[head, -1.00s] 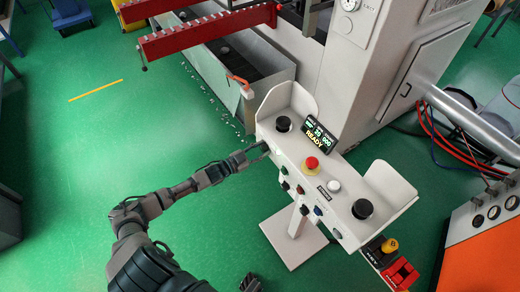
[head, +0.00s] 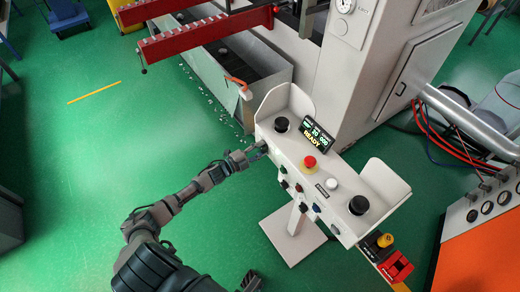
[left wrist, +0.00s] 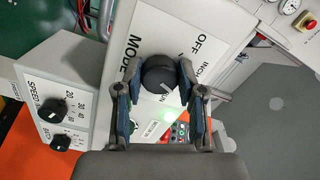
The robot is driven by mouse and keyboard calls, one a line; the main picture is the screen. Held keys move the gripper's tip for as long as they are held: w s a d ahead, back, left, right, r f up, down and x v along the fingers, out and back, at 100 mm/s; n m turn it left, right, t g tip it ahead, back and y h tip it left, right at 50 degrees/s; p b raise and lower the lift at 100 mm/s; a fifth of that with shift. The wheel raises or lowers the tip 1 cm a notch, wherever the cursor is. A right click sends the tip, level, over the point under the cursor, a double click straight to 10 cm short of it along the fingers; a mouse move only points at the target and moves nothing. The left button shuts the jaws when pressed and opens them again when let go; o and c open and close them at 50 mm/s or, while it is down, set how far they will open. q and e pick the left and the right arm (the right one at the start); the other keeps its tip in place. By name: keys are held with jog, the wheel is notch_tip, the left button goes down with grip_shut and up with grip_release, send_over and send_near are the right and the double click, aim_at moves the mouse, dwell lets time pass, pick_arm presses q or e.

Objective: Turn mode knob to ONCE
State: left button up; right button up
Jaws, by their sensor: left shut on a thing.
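The black mode knob (left wrist: 160,75) sits on a white panel (left wrist: 150,25) in the left wrist view. The letters MODE, OFF and INCH show around it; a label below it is partly covered. A pale mark shows on the knob's lower face; I cannot tell exactly which label it points at. My left gripper (left wrist: 160,92) has its fingers on both sides of the knob and is shut on it. In the head view my left gripper (head: 257,150) is at the left end of the control console (head: 325,205), where the knob is hidden.
The console top carries a red mushroom button (head: 310,162), black buttons and a display (head: 317,136) reading READY. A grey machine (head: 345,75) stands behind. Green floor at left is open.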

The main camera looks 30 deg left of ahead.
pick_arm(q)
jog(key=shift+f+m, duration=0.15)
jog(key=shift+m, duration=0.85)
jog(key=shift+s+f, duration=0.1)
jog(key=o, duration=1.1)
jog(key=shift+o, duration=0.2)
jog(key=v, duration=1.2)
jog(key=shift+a, duration=0.1)
